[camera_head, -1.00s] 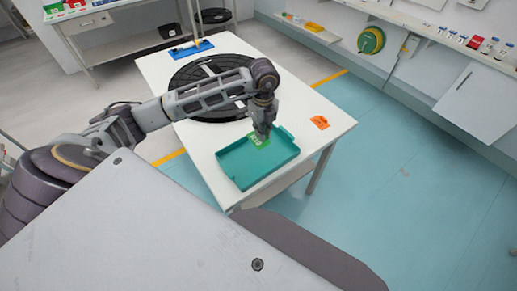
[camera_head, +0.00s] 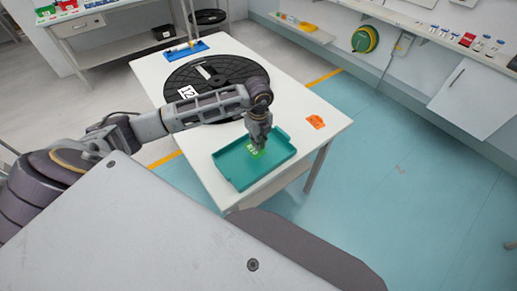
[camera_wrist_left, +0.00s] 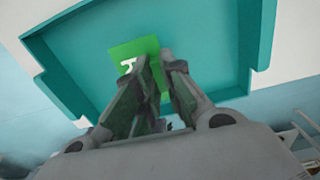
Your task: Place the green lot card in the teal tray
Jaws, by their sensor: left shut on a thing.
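The green lot card (camera_head: 253,150) with white lettering is at my left gripper (camera_head: 258,148), over the floor of the teal tray (camera_head: 228,176). The left gripper is shut on the card. In the left wrist view the card (camera_wrist_left: 126,54) sticks out beyond the fingers (camera_wrist_left: 158,70), with the teal tray (camera_wrist_left: 205,22) behind and around it. I cannot tell whether the card touches the tray floor. The tray lies on the white table. My right gripper is not in view.
A large black reel (camera_head: 215,80) lies on the white table (camera_head: 150,68) behind the tray. An orange card (camera_head: 316,122) lies right of the tray. A blue holder (camera_head: 186,50) sits at the table's far edge. Shelves line the walls.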

